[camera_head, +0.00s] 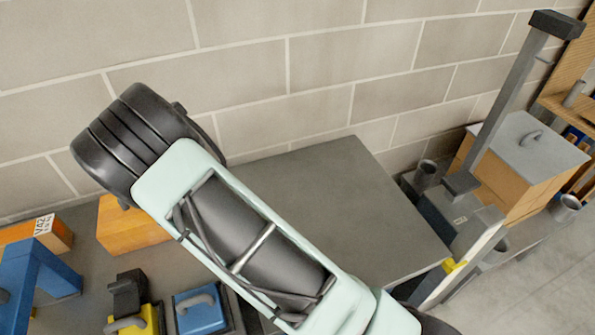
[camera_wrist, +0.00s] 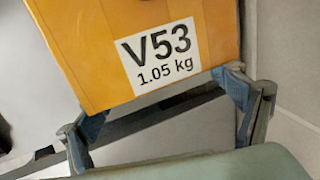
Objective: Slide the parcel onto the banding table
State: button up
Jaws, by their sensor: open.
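The orange parcel (camera_wrist: 130,40), with a white label reading "V53 1.05 kg", fills the top of the wrist view. My gripper (camera_wrist: 157,118) is open, its two blue-grey fingers apart near the parcel's lower edge. I cannot tell whether they touch it. In the head view an orange box (camera_head: 130,232) lies by the wall below my wrist, partly hidden by my arm; its label is not visible. A bare grey tabletop (camera_head: 335,185), which seems to be the banding table, lies right of my arm. My gripper's fingers are hidden in the head view.
At right stand a grey post (camera_head: 505,100) and a grey-lidded box (camera_head: 520,165). A block wall (camera_head: 250,70) runs behind.

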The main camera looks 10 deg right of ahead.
jog(key=shift+s+a, duration=0.15)
jog(key=shift+a, duration=0.35)
jog(key=shift+s+a, duration=0.15)
jog(key=shift+a, duration=0.35)
dwell(0.6)
jog(key=shift+w+d, duration=0.15)
jog(key=shift+d, duration=0.45)
jog(key=shift+w+d, duration=0.15)
jog(key=shift+d, duration=0.4)
jog(key=shift+w+d+r, duration=0.1)
jog(key=shift+d, duration=0.3)
notch_tip(320, 180, up, 13)
jog(key=p, duration=0.7)
